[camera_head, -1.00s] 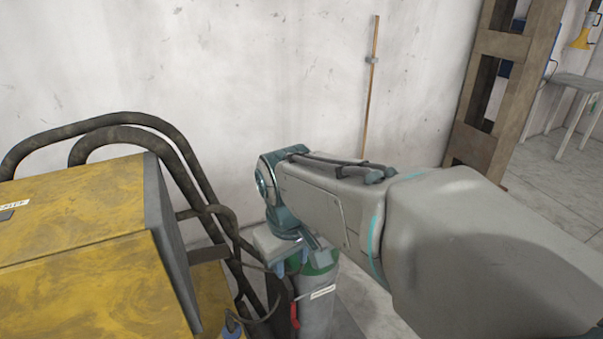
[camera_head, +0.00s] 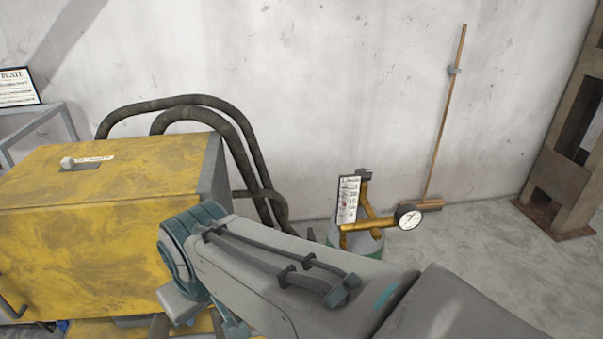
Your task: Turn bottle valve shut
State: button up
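The gas bottle (camera_head: 372,244) with a green shoulder stands by the wall, right of centre. My arm hides most of its body. A dark valve piece (camera_head: 364,174) sits at its top, above brass-yellow fittings (camera_head: 366,200). A white scale plate (camera_head: 347,198) is on the left of the fittings and a round dial gauge (camera_head: 410,217) on the right. My gripper (camera_head: 205,322) is low in the picture, left of the bottle and apart from it, in front of the yellow machine. Its fingers are mostly hidden or cut off, so its opening does not show.
The yellow machine (camera_head: 100,190) with dark hoses (camera_head: 255,160) fills the left. A grey stand (camera_head: 35,125) with a sign is behind it. A thin wooden rod (camera_head: 445,115) leans on the wall right of the bottle. A brown steel frame (camera_head: 565,150) stands at far right. Floor between is clear.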

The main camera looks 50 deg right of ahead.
aim_at(367, 175)
jog(key=u, duration=1.6)
jog(key=k, duration=2.1)
jog(key=z, duration=2.55)
jog(key=i, duration=0.5)
